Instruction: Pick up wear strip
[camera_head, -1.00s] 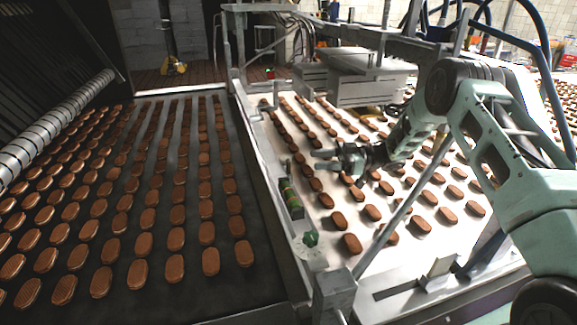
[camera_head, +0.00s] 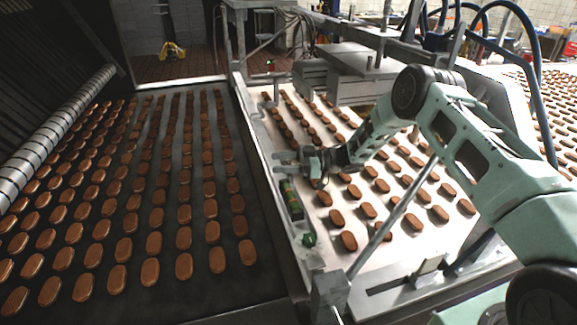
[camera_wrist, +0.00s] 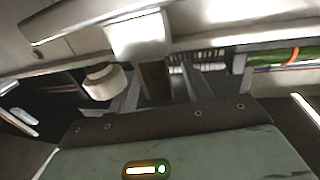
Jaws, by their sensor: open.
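My gripper (camera_head: 283,161) is open above the left edge of the light belt, with its fingers pointing left. In the wrist view, its two grey fingers (camera_wrist: 163,92) stand apart. A narrow brown upright piece (camera_wrist: 154,80) shows between them; I cannot tell whether it touches either finger. It may be the wear strip, but I cannot tell for sure. A dark holder with a green, yellow-marked cylinder (camera_head: 291,200) lies on the belt's side rail, just below my gripper in the head view. A green cylinder with an orange band (camera_wrist: 285,56) shows at the wrist view's right.
Rows of brown chocolate-coated pieces cover the dark belt (camera_head: 70,308) at left and the light belt (camera_head: 345,268) at right. A green knob (camera_head: 309,240) sits on the rail. A slanted metal rod (camera_head: 395,215) crosses the light belt. In the wrist view, a pale roll (camera_wrist: 101,82) is left of the fingers.

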